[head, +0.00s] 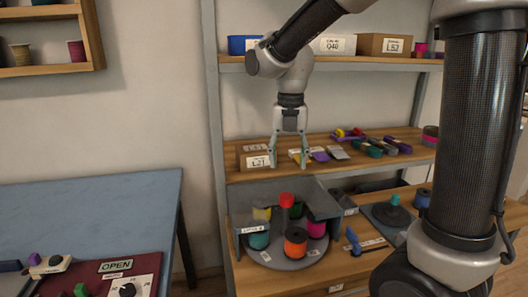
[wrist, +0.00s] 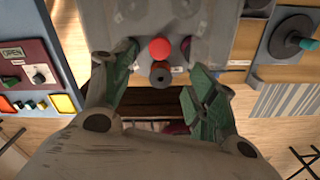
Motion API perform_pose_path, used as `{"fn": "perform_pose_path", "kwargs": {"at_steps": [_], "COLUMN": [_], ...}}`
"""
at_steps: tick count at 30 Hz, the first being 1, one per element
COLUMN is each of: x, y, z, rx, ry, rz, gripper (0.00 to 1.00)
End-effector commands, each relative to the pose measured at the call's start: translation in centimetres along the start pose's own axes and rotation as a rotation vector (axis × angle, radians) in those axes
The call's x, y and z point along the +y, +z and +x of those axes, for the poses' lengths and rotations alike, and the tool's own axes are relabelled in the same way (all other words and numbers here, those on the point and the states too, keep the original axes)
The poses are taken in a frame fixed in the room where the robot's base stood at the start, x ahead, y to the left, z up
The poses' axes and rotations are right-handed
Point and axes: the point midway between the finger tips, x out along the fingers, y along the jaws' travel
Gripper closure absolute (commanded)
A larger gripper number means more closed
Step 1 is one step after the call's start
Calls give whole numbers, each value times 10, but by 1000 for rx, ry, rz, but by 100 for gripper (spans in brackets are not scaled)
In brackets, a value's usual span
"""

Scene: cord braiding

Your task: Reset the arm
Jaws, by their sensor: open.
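My gripper (head: 289,150) hangs pointing down from the arm in front of the shelf unit, above a grey turntable-like tray (head: 262,250). Its two fingers are apart with nothing between them. In the wrist view my gripper (wrist: 160,92) shows its green fingers spread, with a red knob (wrist: 160,48) seen beyond and between them. In the head view the red knob (head: 286,200) stands up at the tray's middle, below the fingertips and apart from them.
An orange spool (head: 296,242) and other coloured spools stand on the tray. The middle shelf (head: 330,160) holds boxes and small coloured items close behind my gripper. A blue table (head: 90,215) with a red panel (head: 100,280) is at left. A teal-knobbed disc (head: 388,214) sits at right.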

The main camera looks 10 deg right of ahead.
Motion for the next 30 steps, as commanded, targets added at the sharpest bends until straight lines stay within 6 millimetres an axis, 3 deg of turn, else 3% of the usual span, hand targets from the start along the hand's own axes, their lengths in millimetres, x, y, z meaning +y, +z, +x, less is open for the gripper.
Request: {"fn": "perform_pose_path", "kwargs": {"at_steps": [5, 8, 14, 20, 24, 27, 30], "x": [0, 0, -18, -64, -108, -140, -164], "y": [0, 0, -20, -50, -77, -99, -117], "z": [0, 1, 14, 2, -9, -16, -21], "rx": [0, -1, 9, -1, 18, 49, 73], "ry": [0, 2, -24, 30, 123, 217, 312], "rz": [129, 366, 1042, 1779, 2290, 2572, 2699], "gripper": [42, 42, 42, 42, 42, 42, 42]}}
